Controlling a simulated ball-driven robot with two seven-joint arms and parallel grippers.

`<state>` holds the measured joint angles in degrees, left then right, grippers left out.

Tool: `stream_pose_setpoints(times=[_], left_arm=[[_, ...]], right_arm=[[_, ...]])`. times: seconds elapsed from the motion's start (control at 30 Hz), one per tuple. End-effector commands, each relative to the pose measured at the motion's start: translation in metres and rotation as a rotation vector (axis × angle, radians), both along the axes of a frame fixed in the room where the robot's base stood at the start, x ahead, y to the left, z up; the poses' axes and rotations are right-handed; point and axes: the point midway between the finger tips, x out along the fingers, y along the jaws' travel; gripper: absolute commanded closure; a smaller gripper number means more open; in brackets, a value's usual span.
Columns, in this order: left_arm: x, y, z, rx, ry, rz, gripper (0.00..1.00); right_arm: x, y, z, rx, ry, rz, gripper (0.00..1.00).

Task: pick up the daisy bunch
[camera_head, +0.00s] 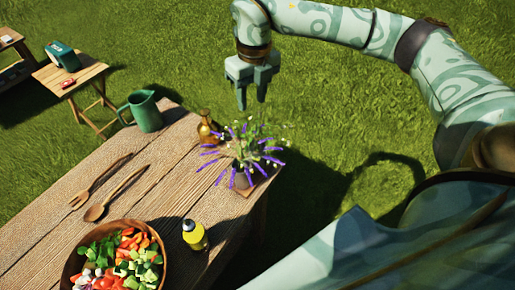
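A bunch of purple flower spikes with small white daisy-like blooms (258,133) stands in a small dark pot (241,179) near the right end of the wooden table. The white blooms are tiny and partly mixed with green stems and the purple spikes (216,163). My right gripper (252,101) points down above and just behind the bunch in the picture, apart from it. Its two fingers are spread with a gap between them, and nothing shows in it. My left gripper is not in view.
A brown bottle (207,130) stands close left of the flowers, and a green watering can (146,111) stands further left. A yellow bottle (195,236), wooden utensils (113,189) and a salad bowl (161,243) are on the table (60,221). Grass lies beyond its edge.

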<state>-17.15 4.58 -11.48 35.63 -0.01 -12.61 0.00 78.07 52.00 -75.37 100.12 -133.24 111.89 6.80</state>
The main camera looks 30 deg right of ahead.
Motion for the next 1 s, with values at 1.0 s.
stream_pose_setpoints(times=[1.0], left_arm=[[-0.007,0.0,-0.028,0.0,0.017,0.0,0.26]], right_arm=[[-0.002,-0.015,-0.148,-0.054,0.017,-0.06,0.61]])
